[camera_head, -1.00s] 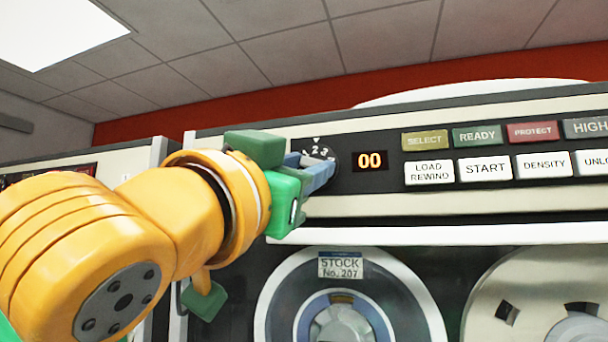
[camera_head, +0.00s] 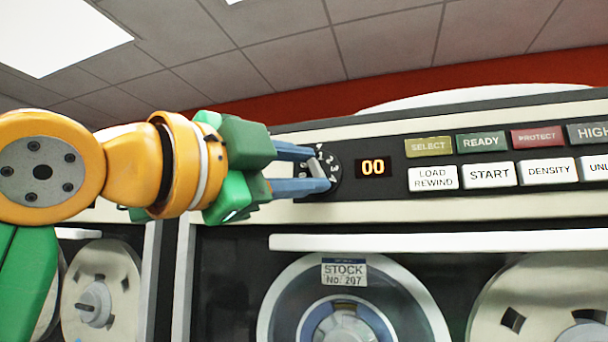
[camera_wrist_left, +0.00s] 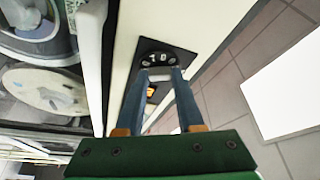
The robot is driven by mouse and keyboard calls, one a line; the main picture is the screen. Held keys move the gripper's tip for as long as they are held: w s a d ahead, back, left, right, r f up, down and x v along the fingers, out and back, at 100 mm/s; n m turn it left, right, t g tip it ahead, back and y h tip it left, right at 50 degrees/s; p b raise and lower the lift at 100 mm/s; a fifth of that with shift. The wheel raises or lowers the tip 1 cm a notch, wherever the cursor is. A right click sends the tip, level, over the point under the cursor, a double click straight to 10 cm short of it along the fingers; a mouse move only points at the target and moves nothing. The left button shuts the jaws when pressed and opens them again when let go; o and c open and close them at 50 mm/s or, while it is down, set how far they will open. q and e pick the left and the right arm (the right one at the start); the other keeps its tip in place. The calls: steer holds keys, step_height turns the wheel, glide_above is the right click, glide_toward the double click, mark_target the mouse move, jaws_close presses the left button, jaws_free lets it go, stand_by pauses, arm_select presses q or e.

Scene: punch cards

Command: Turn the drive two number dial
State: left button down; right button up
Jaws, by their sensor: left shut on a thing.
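The number dial (camera_head: 333,170) is a round black knob with white digits on the upper panel of the tape drive, just left of an orange display (camera_head: 373,168) that reads 00. My left gripper (camera_head: 312,170) comes in from the left with its blue fingers on either side of the dial's grey grip, shut on it. In the left wrist view the dial (camera_wrist_left: 157,57) shows its digits beyond the fingertips (camera_wrist_left: 159,72); the fingers hide part of it. My right gripper is in neither view.
Labelled buttons such as SELECT (camera_head: 428,147) and START (camera_head: 489,174) lie right of the display. A white ledge (camera_head: 400,242) juts out below the panel, above tape reels (camera_head: 345,315). Another drive with a reel (camera_head: 100,295) stands at the left.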

arm_select(q)
steer(key=m, duration=0.1)
steer(key=m+g, duration=0.1)
steer(key=m, duration=0.2)
steer(key=shift+r+m+y, duration=0.25)
steer(key=shift+m+y, duration=0.05)
steer(key=shift+y, duration=0.1)
steer(key=shift+m+g, duration=0.3)
steer(key=shift+g, duration=0.1)
steer(key=shift+f, duration=0.1)
steer(key=c, duration=0.5)
jaws_free()
steer(key=shift+c, duration=0.2)
steer(key=shift+s, duration=0.1)
steer(key=b+v, duration=0.2)
steer(key=v, duration=0.5)
